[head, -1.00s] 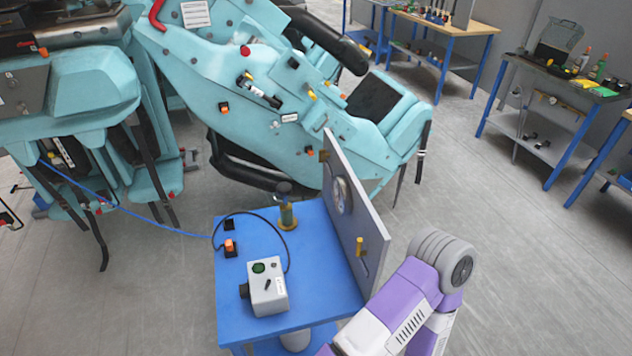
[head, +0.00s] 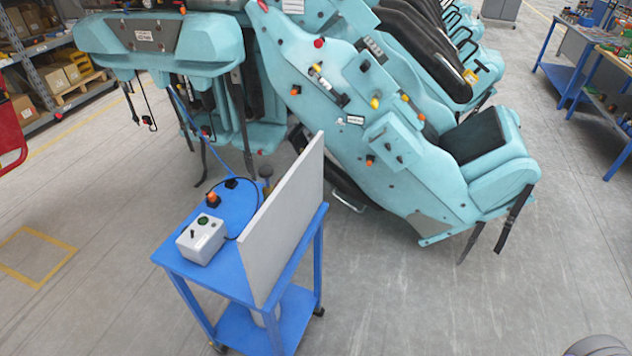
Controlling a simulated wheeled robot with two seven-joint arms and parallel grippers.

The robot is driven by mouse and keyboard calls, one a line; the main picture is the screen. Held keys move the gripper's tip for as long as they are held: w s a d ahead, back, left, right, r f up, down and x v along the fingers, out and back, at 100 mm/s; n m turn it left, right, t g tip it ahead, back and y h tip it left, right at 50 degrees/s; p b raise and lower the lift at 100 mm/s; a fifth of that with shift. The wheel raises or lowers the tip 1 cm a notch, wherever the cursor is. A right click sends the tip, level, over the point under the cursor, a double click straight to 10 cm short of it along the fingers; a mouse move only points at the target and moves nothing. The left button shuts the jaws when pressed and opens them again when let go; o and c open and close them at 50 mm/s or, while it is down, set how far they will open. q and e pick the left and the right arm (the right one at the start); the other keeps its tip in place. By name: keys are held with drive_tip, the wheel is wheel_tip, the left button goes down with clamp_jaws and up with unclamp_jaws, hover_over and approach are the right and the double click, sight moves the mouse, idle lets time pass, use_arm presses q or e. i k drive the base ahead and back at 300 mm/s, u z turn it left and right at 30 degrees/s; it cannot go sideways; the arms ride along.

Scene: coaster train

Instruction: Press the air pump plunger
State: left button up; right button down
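The air pump with its dark plunger top (head: 266,172) stands at the back of a blue wheeled cart (head: 172,262). A grey upright panel (head: 283,232) on the cart hides most of the pump body. A grey control box (head: 201,240) with a green button sits at the cart's front left. An orange-topped switch (head: 213,199) stands behind the box. Neither of my grippers is in view.
Teal coaster seats (head: 400,170) stand behind the cart, with straps hanging down. A blue hose (head: 210,136) runs from the seats towards the cart. Shelves with boxes (head: 55,70) are at the upper left. The floor right and left of the cart is clear.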

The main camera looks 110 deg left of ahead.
sight(266, 171)
drive_tip(key=i, duration=0.65)
drive_tip(key=z, duration=3.3)
drive_tip(key=k, duration=2.2)
drive_tip(key=u, duration=3.3)
